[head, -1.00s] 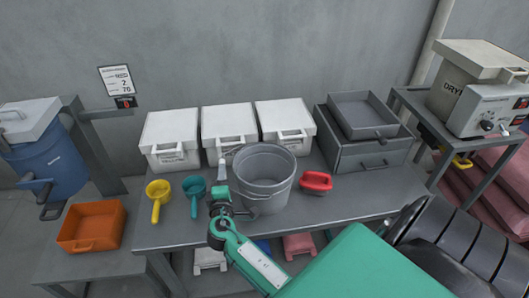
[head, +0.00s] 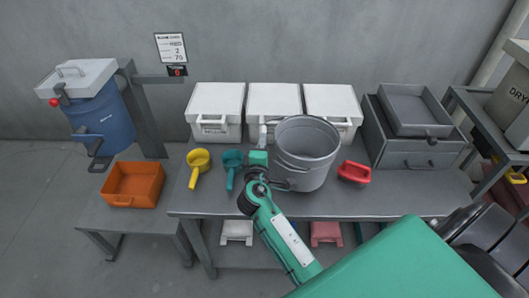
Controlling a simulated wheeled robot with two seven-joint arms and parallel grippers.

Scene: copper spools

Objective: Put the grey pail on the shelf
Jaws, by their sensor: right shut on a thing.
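The grey pail (head: 306,158) is upright above the middle of the grey bench (head: 410,198). A gap under its base is hard to judge. It covers parts of the white boxes behind it. My right gripper (head: 272,172) reaches in from the lower right on a green arm and is shut on the pail at its left side. The fingertips are partly hidden. A lower shelf shows under the bench, holding a white container (head: 236,232) and a pink one (head: 326,233). I cannot tell if this is the task's shelf. My left gripper is out of view.
Near the pail are a yellow scoop (head: 197,166), a teal scoop (head: 232,168) and a red scoop (head: 354,172). White boxes (head: 216,112) and grey drawers (head: 415,150) line the back. An orange bin (head: 133,184) and blue drum (head: 103,122) are left. The bench's right front is clear.

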